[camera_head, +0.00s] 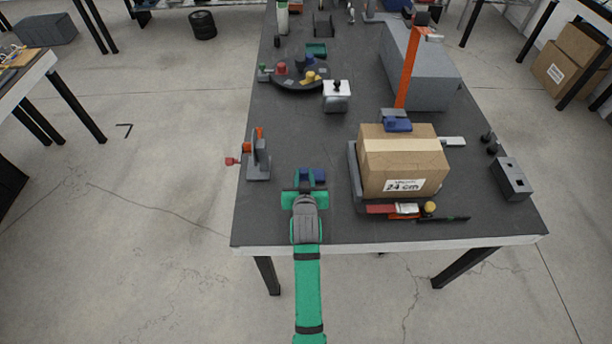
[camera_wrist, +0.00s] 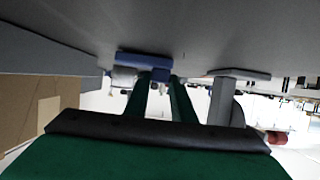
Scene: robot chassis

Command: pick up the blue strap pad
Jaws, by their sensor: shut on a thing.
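A small blue pad (camera_head: 319,176) is at the tip of my gripper (camera_head: 304,188), near the front middle of the dark table. In the wrist view, the blue pad (camera_wrist: 143,61) lies across the ends of the two green fingers of my gripper (camera_wrist: 158,84), close to the grey surface. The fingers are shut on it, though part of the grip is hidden. A second blue piece (camera_head: 397,125) sits behind the cardboard box, at the foot of an upright orange strap (camera_head: 406,78).
The cardboard box (camera_head: 402,172) stands on a grey tray right of my gripper. A grey stand with orange parts (camera_head: 259,160) is to the left. Red and orange items (camera_head: 390,209) lie before the box. The table (camera_head: 310,137) is clear just beyond my gripper.

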